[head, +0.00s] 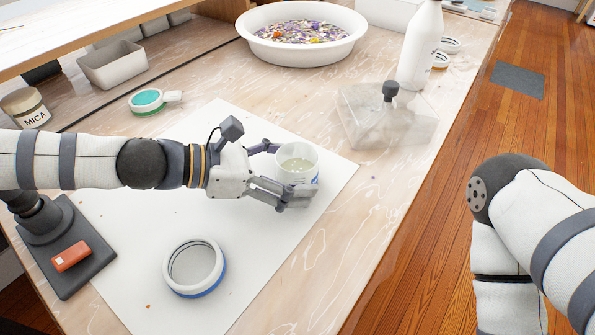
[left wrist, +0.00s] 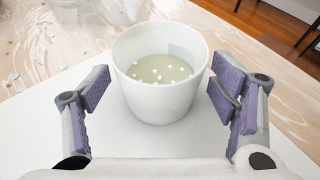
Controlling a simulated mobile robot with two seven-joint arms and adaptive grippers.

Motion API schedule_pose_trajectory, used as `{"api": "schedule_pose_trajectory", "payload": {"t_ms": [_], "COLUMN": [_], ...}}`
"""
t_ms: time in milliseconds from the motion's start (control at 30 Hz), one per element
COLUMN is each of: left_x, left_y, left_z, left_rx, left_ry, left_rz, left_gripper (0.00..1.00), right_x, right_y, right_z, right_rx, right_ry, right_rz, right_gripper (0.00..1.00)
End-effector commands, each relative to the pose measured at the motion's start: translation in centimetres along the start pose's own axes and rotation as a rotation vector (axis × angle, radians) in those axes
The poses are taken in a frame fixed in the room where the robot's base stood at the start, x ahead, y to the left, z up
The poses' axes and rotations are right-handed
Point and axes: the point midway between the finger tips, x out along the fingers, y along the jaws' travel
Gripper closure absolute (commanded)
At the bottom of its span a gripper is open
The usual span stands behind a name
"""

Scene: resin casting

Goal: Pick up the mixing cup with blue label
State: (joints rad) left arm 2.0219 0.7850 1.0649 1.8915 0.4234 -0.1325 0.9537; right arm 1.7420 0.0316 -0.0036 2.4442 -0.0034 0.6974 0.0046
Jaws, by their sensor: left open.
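The mixing cup with blue label (head: 298,157) stands upright on the white sheet and holds a pale cloudy liquid. Its blue marking shows low on its right side in the head view. In the left wrist view the cup (left wrist: 160,97) is centred, with pale dots on the liquid; no blue shows there. My left gripper (head: 277,172) is open, with one finger on each side of the cup. In the left wrist view gaps show between the cup wall and both finger pads of the gripper (left wrist: 160,92). My right gripper is out of view.
A white ring with a blue base (head: 195,287) lies on the white sheet (head: 130,235). A clear block with a dark knob (head: 389,92) and a white bottle (head: 421,45) stand behind the cup. A white basin (head: 301,54) of coloured bits stands at the back.

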Motion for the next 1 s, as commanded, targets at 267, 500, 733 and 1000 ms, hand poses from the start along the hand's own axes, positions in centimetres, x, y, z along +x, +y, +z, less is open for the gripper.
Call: {"api": "schedule_pose_trajectory", "payload": {"t_ms": [267, 500, 733, 1000], "left_x": [-0.1, -0.1, -0.2, -1.1], "left_y": [0.0, 0.0, 0.0, 0.0], "left_z": [0.1, 0.1, 0.2, 2.6], "left_rx": [0.001, 0.001, 0.002, 0.008], "left_ry": [0.000, 0.000, 0.000, -0.001], "left_rz": [0.000, 0.000, 0.000, 0.001], "left_gripper": [0.53, 0.74, 0.74, 0.74], "right_x": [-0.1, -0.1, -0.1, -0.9], "right_y": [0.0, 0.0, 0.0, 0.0], "right_z": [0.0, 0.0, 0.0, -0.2], "right_rx": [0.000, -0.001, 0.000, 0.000], "right_ry": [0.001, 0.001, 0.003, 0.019], "right_rz": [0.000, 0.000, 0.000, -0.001], "right_gripper": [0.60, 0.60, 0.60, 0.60]}}
